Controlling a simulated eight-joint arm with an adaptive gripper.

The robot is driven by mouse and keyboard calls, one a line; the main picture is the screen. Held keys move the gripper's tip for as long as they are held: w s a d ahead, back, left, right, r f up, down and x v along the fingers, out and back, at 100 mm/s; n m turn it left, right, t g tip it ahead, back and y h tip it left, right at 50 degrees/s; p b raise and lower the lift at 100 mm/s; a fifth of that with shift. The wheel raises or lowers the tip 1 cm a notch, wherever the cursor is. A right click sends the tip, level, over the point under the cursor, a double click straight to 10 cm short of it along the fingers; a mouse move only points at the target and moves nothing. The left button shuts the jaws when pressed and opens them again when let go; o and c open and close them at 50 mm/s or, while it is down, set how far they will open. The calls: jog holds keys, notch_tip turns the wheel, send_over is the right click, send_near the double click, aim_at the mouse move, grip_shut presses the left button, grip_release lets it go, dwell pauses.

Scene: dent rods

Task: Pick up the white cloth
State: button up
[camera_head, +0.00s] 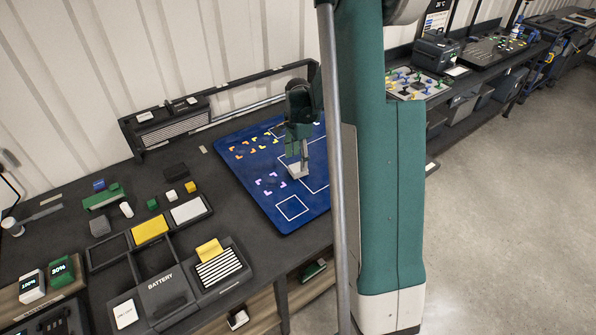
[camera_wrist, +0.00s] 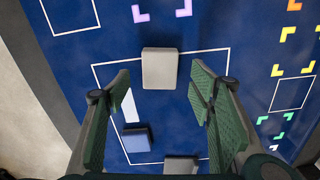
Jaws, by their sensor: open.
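My gripper (camera_head: 297,160) is open over the blue mat, and its two green-padded fingers (camera_wrist: 163,95) show apart in the wrist view. A pale off-white rectangular piece (camera_wrist: 160,68) lies on the mat, ahead of and between the fingers, with a gap on both sides. It looks block-like; I cannot tell if it is cloth. A pale piece also shows at the gripper in the head view (camera_head: 295,173), partly hidden by the fingers. Another flat white pad (camera_head: 187,210) lies in the dark tray left of the mat.
The blue mat (camera_head: 262,200) has white outlines and coloured corner marks. A blue-grey block (camera_wrist: 136,140) and a grey block (camera_wrist: 181,164) lie between the fingers, nearer the palm. A yellow pad (camera_head: 150,228) and several small blocks are further left.

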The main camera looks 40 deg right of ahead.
aim_at(298, 167)
jog(key=shift+f, duration=2.6)
jog(key=shift+c, duration=0.4)
jog(key=c, duration=0.7)
